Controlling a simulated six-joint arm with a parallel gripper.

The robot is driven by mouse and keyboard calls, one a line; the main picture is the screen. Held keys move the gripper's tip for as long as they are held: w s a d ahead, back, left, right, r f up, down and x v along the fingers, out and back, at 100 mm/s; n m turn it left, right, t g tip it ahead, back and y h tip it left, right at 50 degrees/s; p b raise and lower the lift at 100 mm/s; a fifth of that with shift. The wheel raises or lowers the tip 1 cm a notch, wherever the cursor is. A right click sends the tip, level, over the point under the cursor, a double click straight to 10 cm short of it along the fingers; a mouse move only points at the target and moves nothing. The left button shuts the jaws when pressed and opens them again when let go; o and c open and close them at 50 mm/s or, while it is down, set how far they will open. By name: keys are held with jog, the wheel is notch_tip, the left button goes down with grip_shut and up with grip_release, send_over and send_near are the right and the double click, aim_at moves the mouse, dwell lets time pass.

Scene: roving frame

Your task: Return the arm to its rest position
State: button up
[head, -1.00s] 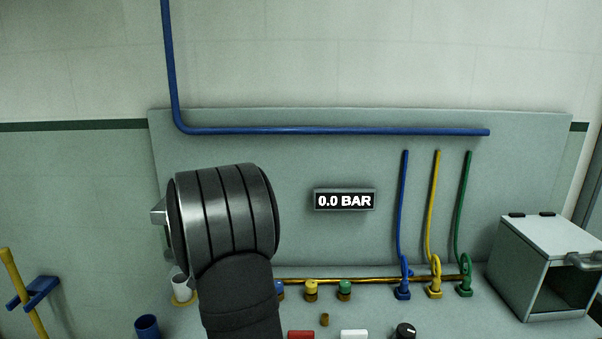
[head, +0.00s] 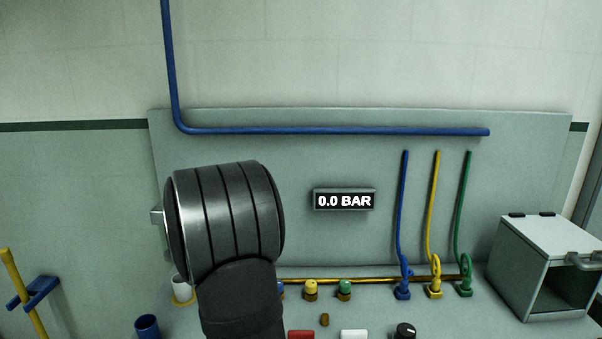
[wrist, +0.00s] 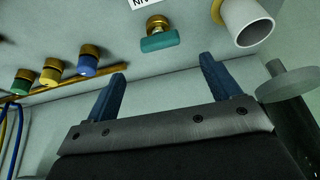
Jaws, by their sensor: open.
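My gripper (wrist: 157,87) shows in the wrist view with its two blue fingers spread apart and nothing between them. Beyond the fingertips is a teal-handled brass valve (wrist: 158,41) on the panel, apart from the fingers. In the head view my arm's thick banded joint stands at the left centre and hides part of the panel and bench. The gripper's fingers do not show in the head view.
Capped fittings (head: 311,290), hoses (head: 437,222) and an open metal box (head: 547,268) lie to the right. A gauge reads 0.0 BAR (head: 344,200). The space above the bench's middle is clear.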

jog(key=x, duration=0.8)
jog(key=shift+f, duration=0.15)
jog(key=shift+w+f, duration=0.2)
jog(key=shift+f, duration=0.05)
jog(key=shift+d+r+n+y, duration=0.1)
jog(key=shift+n+y, duration=0.6)
jog(key=shift+n, duration=1.2)
jog(key=shift+n, duration=0.4)
